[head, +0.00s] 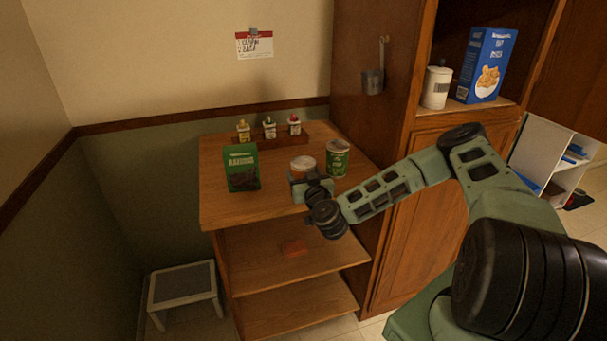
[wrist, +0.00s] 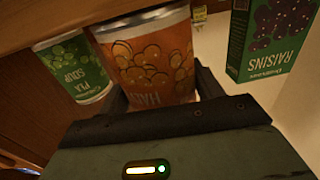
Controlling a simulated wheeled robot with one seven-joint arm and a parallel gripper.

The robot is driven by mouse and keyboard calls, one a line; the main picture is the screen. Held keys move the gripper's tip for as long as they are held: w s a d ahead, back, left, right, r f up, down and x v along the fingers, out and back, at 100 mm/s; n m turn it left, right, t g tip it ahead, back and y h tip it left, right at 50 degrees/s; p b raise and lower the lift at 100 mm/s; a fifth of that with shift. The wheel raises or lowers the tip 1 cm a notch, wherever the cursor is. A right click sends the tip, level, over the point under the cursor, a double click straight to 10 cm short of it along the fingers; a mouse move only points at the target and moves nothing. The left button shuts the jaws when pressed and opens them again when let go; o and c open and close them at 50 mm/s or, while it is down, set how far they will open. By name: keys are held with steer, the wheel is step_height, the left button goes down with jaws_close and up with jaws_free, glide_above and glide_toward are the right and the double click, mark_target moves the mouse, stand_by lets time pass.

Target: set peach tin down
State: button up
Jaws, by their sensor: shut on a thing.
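The peach tin (head: 303,164) is orange with a pale metal lid and sits upright at the front of the wooden counter top (head: 275,207). My gripper (head: 309,184) reaches it from the front and is shut on it. In the wrist view the tin's orange label with fruit pictures (wrist: 152,62) shows between my two fingers (wrist: 162,92). The fingertips are hidden beside the tin. I cannot tell whether its base touches the counter, as my gripper covers it.
A green pea soup can (head: 338,159) stands close on the right of the tin. A green raisins box (head: 241,168) stands to the left. Several small bottles stand in a wooden rack (head: 318,132) behind. The counter's front left is bare. A tall cabinet (head: 378,130) bounds the right.

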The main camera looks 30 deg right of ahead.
steer(key=o, duration=1)
steer(key=shift+f, duration=0.1)
steer(key=shift+c, duration=0.2)
steer(key=o, duration=0.4)
steer(key=shift+c, duration=0.2)
